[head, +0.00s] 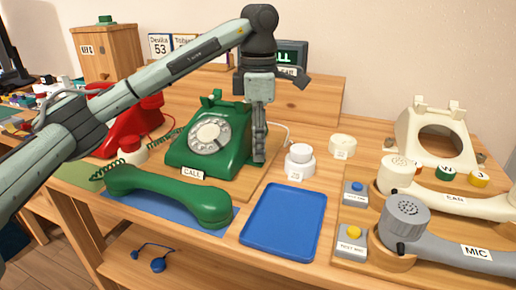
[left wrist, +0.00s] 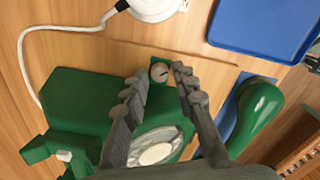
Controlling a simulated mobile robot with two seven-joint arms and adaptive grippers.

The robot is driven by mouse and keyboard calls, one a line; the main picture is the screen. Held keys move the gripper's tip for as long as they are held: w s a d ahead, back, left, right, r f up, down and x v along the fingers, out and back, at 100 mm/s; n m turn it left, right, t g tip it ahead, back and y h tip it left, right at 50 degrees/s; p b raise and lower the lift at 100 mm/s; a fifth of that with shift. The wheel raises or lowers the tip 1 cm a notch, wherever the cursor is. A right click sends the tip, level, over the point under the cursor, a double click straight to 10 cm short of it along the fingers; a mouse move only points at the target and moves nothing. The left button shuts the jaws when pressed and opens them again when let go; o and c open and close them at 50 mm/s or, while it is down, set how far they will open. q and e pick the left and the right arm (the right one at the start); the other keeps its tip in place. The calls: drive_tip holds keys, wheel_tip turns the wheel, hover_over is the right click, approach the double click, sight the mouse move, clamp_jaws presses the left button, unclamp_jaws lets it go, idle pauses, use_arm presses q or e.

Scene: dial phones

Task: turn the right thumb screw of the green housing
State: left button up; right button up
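The green housing (head: 212,140) is a dial telephone body with a silver dial, on a wooden board. In the left wrist view the green housing (left wrist: 75,100) has a small green tab at its edge, bearing a round grey slotted thumb screw (left wrist: 160,72). My left gripper (head: 259,158) points down at the housing's right side. In the left wrist view my left gripper (left wrist: 159,70) is open, its fingertips on either side of the screw head with small gaps visible. The screw is hidden behind the fingers in the head view. My right gripper is not in view.
A green handset (head: 168,194) lies in front of the housing on a blue mat. An empty blue tray (head: 284,222) and a white stacked knob (head: 299,160) stand to the right. A red phone (head: 123,118) is at left, and cream phone parts (head: 435,138) are at right.

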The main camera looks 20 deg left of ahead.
use_arm(q)
drive_tip(key=shift+f, duration=0.45)
drive_tip(key=shift+c, duration=0.5)
clamp_jaws()
drive_tip(key=shift+m, duration=0.3)
drive_tip(key=m, duration=0.2)
drive_tip(key=shift+r+m, duration=0.1)
drive_tip(key=shift+m, duration=2.1)
